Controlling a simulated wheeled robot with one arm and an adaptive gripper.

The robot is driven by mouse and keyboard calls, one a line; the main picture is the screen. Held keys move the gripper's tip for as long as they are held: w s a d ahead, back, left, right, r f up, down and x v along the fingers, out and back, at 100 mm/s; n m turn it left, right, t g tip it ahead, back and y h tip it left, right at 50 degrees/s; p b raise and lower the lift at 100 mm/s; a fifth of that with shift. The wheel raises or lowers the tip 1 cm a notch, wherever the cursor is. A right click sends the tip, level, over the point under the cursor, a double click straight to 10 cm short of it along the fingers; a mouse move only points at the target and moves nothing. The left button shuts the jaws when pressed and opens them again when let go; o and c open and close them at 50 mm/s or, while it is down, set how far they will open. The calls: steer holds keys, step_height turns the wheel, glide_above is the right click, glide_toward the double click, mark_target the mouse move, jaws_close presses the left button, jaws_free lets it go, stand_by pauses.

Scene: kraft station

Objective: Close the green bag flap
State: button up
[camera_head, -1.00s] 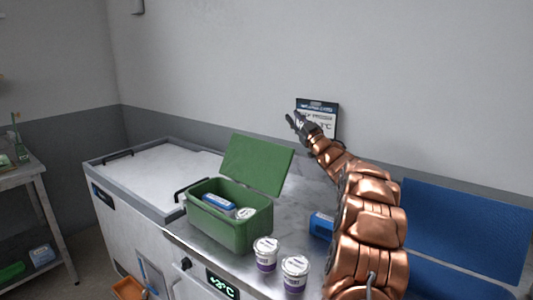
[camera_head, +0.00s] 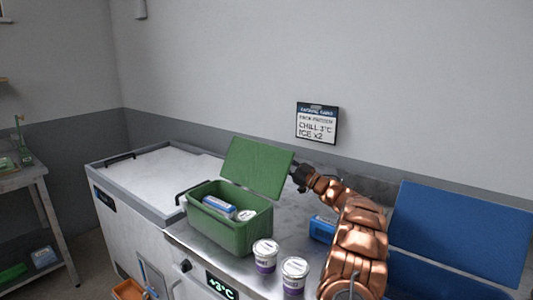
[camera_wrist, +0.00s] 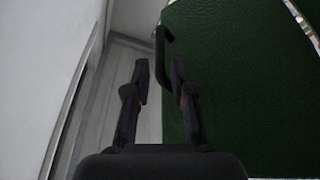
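The green bag (camera_head: 229,232) stands on the metal counter with its flap (camera_head: 257,168) raised and leaning back. Inside it are a blue-and-white pack (camera_head: 218,208) and a white-lidded tub (camera_head: 246,215). The green surface of the flap (camera_wrist: 245,90) fills the right side of that view, close to the right finger. Contact cannot be told.
Two white-lidded tubs (camera_head: 265,252) (camera_head: 294,276) stand in front of the bag. A blue pack (camera_head: 322,229) lies to the right, near my arm. A blue bag with a raised lid (camera_head: 459,238) is further right. A white-topped chest (camera_head: 157,178) is at left.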

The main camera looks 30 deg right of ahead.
mark_target(267, 153)
steer(key=p+x, duration=0.1)
steer(key=x, duration=0.5)
steer(key=shift+c, duration=0.4)
jaws_close()
